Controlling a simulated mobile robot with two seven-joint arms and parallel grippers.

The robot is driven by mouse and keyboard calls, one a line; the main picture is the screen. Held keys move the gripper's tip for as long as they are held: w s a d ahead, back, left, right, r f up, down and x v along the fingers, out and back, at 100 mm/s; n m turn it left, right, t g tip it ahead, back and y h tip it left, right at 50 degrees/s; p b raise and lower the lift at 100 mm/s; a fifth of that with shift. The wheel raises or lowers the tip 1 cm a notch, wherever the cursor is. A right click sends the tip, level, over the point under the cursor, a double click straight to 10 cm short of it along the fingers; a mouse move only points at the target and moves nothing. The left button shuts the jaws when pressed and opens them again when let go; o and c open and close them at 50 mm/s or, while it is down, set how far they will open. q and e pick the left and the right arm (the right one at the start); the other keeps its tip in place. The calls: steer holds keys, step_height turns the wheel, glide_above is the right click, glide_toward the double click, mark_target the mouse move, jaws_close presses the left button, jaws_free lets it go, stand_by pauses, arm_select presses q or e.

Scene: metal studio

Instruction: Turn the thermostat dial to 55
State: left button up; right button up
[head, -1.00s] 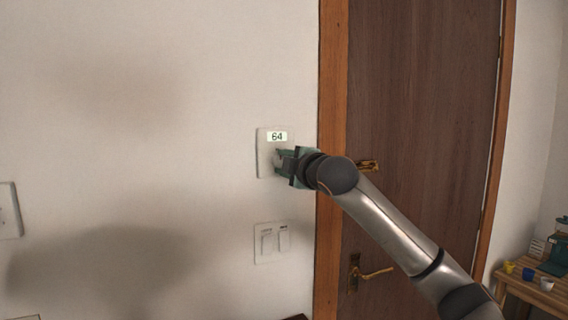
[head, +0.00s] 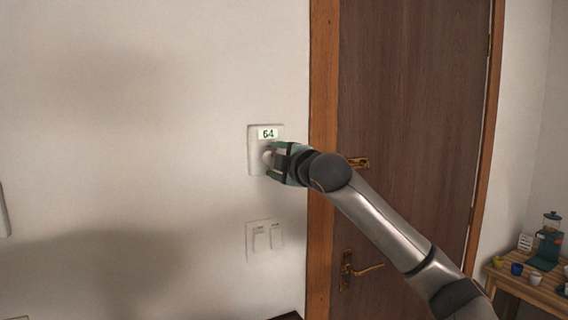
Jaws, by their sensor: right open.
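The thermostat (head: 254,152) is a white plate on the wall, left of the door frame. Its lit display (head: 267,133) reads 64. The round pale dial (head: 267,157) below the display is partly hidden by my right gripper. My right gripper (head: 273,160) is open at the dial, with its green fingers around or just beside it; I cannot tell whether they touch it. My left gripper is not in view.
A switch plate (head: 264,240) with two switches is on the wall below the thermostat. A wooden door (head: 410,120) with a brass handle (head: 368,268) stands to the right. A small wooden table (head: 530,289) with cups and a green appliance is at the far right.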

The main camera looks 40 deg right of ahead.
steer(key=b+v, duration=0.3)
steer(key=v, duration=0.9)
